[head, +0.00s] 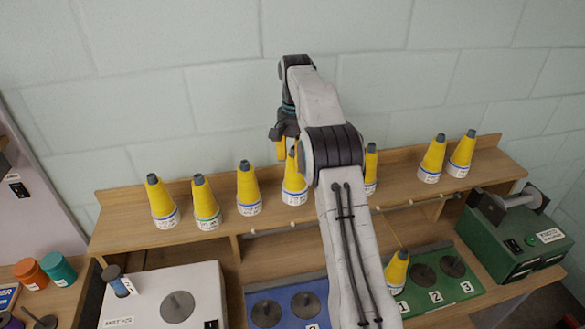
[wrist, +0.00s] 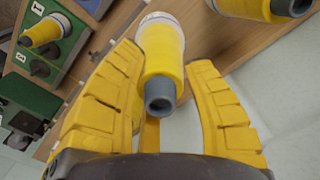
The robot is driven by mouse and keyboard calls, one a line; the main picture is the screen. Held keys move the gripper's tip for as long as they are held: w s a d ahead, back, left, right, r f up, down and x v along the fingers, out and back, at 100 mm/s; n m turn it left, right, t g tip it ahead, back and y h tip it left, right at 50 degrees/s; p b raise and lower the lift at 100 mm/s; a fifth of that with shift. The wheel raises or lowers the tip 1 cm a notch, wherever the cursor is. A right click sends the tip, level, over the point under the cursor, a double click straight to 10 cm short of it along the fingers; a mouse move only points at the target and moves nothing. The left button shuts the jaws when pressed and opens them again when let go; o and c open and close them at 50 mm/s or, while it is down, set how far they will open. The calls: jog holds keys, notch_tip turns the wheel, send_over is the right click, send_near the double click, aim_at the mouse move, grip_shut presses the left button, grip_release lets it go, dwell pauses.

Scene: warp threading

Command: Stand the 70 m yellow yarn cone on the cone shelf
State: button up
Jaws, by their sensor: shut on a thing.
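My gripper (head: 284,150) is above the cone shelf, with its yellow fingers pointing down. A yellow yarn cone (head: 294,180) with a grey tip and a white, blue-edged base is at the fingers. The wrist view shows this cone (wrist: 162,52) between the fingers of my gripper (wrist: 160,95), which is shut on it. Its base is at or very near the shelf top; I cannot tell whether it touches. Its label is too small to read. The cone shelf (head: 226,228) is a long wooden board along the wall.
Several similar cones stand on the shelf, including one left (head: 248,188) and one right (head: 371,168), partly hidden by my arm. Below are a blue plate (head: 283,292) and a green numbered plate (head: 444,290) holding a cone (head: 397,270). A green winder (head: 510,240) stands right.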

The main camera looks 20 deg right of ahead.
aim_at(292, 148)
jog(key=shift+w+a+f, duration=0.3)
jog(key=shift+w+f, duration=0.05)
jog(key=shift+f, duration=2.1)
jog(key=o, duration=0.9)
jog(key=shift+r, duration=0.1)
jog(key=shift+r, duration=3.8)
